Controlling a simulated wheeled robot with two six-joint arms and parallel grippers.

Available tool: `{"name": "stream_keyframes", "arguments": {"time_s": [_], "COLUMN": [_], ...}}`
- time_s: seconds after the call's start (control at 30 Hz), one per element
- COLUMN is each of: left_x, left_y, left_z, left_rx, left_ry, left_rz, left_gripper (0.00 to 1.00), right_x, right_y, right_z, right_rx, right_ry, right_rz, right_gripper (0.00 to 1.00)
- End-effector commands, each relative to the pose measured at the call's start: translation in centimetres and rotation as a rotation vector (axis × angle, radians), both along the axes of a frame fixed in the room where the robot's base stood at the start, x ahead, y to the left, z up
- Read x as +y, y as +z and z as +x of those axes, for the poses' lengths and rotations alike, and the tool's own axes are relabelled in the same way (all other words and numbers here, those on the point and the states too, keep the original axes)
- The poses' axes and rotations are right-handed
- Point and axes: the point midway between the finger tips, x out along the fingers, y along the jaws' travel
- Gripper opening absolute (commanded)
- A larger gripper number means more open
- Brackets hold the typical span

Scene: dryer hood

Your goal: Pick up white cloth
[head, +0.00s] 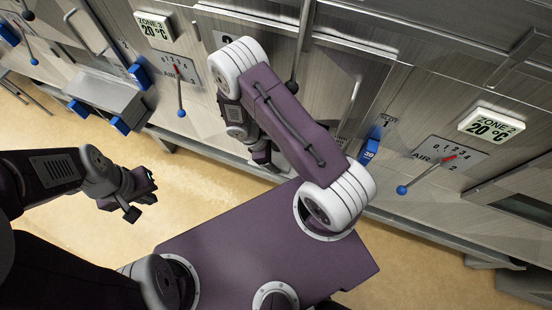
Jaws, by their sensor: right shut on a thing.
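No white cloth can be made out in the head view. My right gripper (264,158) points down beside the grey machine front, at the upper middle of the view. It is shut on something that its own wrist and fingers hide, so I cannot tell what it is. My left gripper (143,196) hangs over the tan floor at the left. Its fingers look apart, with nothing visible between them.
The metal machine front (400,80) runs across the top and right, with blue-knobbed levers (402,189) and temperature displays (491,125) sticking out. A metal box with blue corners (105,98) juts out at the upper left. The tan floor (90,235) at the left is clear.

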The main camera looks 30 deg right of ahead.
Motion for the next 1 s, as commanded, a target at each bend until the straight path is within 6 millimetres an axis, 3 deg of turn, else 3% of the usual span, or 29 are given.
{"name": "stream_keyframes", "arguments": {"time_s": [0.17, 0.53, 0.77, 1.0], "left_x": [0.0, 0.0, 0.0, 0.0], "left_y": [-0.7, -0.8, -2.3, -3.6], "left_z": [0.0, 0.0, 0.0, 0.0], "left_rx": [0.0, 0.0, 0.0, 0.0], "left_ry": [0.0, 0.0, 0.0, 0.0], "left_rz": [0.0, 0.0, 0.0, 0.0], "left_gripper": [0.0, 0.0, 0.0, 0.0], "right_x": [0.6, 0.6, 4.8, 10.8], "right_y": [0.6, 7.3, 6.7, 6.7], "right_z": [-0.4, -0.4, -4.0, -9.1], "right_rx": [-0.002, -0.005, 0.0, -0.001], "right_ry": [0.002, -0.001, 0.01, 0.011], "right_rz": [0.0, 0.001, 0.0, 0.001], "right_gripper": [0.33, 0.32, 0.32, 0.32]}}
